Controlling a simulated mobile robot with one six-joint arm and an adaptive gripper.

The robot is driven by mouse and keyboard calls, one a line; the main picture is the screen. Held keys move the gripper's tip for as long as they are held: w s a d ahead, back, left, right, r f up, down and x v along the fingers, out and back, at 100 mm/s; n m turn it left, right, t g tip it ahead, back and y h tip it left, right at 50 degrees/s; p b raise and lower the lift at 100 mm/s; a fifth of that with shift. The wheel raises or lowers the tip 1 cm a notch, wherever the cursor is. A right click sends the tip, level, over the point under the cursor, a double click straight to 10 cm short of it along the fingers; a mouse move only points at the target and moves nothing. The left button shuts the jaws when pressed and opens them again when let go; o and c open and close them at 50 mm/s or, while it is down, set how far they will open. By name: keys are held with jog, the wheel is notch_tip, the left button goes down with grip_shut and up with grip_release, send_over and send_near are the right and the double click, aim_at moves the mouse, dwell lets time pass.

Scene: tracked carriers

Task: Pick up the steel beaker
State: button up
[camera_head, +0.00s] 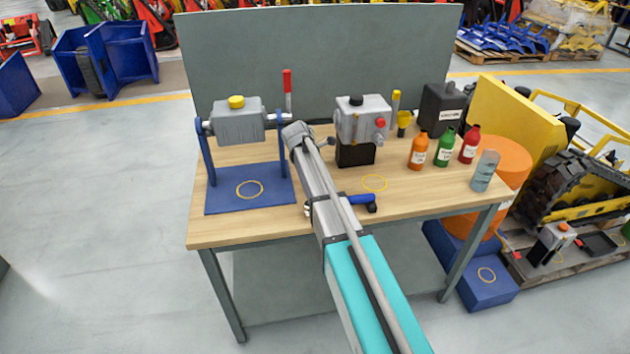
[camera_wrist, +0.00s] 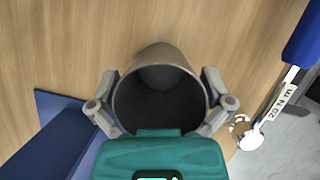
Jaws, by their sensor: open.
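The steel beaker (camera_wrist: 160,92) shows in the wrist view with its open mouth toward the camera and a dark inside. It stands on the wooden bench top. My gripper (camera_wrist: 158,106) is open, with one finger on each side of the beaker near its rim. I cannot tell whether either finger touches it. In the head view my arm hides the beaker and most of my gripper.
A blue stand (camera_head: 215,203) lies left of the beaker, and a blue-handled torque wrench (camera_head: 358,199) lies right. A grey pump unit (camera_head: 362,120), coloured bottles (camera_head: 418,150) and a clear cylinder (camera_head: 485,171) stand on the wooden bench (camera_head: 420,202). A grey panel (camera_head: 320,60) rises behind.

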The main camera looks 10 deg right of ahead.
dwell(0.3)
jog(key=shift+s, duration=0.1)
jog(key=c, duration=0.9)
jog(key=shift+r, duration=0.15)
jog(key=shift+r+p, duration=0.15)
jog(key=shift+p, duration=0.15)
jog(key=shift+c, duration=0.6)
jog(key=shift+r+p, duration=0.5)
jog(key=shift+c, duration=0.2)
jog(key=s+d+r+p, duration=0.2)
jog(key=s+r+p, duration=0.9)
jog(key=s, duration=0.2)
jog(key=shift+s+d+r, duration=0.2)
jog(key=shift+s+d, duration=0.1)
